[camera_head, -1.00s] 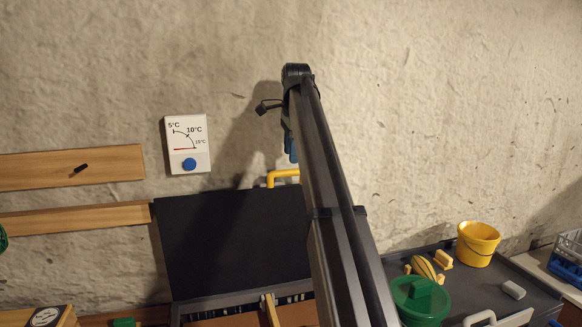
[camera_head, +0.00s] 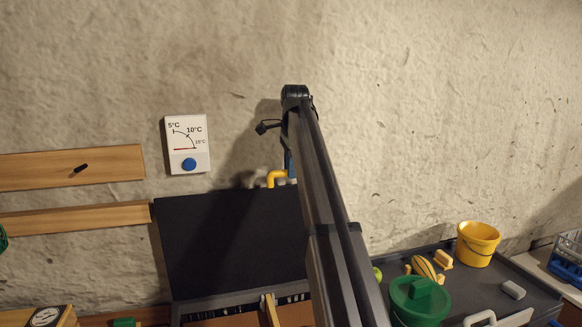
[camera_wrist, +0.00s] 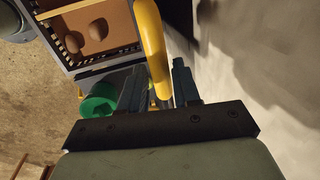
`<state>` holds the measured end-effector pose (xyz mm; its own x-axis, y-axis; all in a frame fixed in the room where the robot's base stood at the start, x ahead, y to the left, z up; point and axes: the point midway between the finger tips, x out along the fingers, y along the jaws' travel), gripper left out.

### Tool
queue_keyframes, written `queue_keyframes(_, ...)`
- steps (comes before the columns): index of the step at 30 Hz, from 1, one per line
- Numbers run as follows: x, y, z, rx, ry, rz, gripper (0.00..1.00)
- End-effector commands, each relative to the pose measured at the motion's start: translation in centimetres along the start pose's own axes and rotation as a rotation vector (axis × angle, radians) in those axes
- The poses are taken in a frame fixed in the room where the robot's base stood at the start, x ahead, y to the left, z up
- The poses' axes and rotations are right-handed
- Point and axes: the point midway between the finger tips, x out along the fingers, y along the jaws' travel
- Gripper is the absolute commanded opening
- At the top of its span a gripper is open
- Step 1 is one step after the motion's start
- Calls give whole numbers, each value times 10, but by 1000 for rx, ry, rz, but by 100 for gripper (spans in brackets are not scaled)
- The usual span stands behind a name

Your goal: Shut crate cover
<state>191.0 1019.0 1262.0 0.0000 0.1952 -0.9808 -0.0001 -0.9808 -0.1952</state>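The crate cover (camera_head: 230,240) is a dark panel standing open and nearly upright against the wall. Its yellow handle (camera_head: 276,178) sticks up at the top edge; the handle also shows large in the wrist view (camera_wrist: 150,38). The crate (camera_head: 195,308) is below, partly cut off by the lower frame edge. My gripper (camera_head: 289,163) is at the handle, partly hidden by my arm. In the wrist view, my gripper's (camera_wrist: 163,82) two dark blue fingers are apart, and the yellow handle appears to run between them. Contact cannot be told.
The crate's slotted side and brown inside (camera_wrist: 112,30) show in the wrist view, with roundish brown items (camera_wrist: 98,28). The wall is close behind.

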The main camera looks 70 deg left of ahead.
Motion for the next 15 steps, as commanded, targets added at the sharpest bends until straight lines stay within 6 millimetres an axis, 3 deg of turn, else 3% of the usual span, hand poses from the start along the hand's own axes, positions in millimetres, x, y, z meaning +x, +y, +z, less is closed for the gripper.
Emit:
queue_keyframes(9, 0, 0, 0, 0, 0, 0, 1)
queue_keyframes(15, 0, 0, 0, 0, 0, 0, 0)
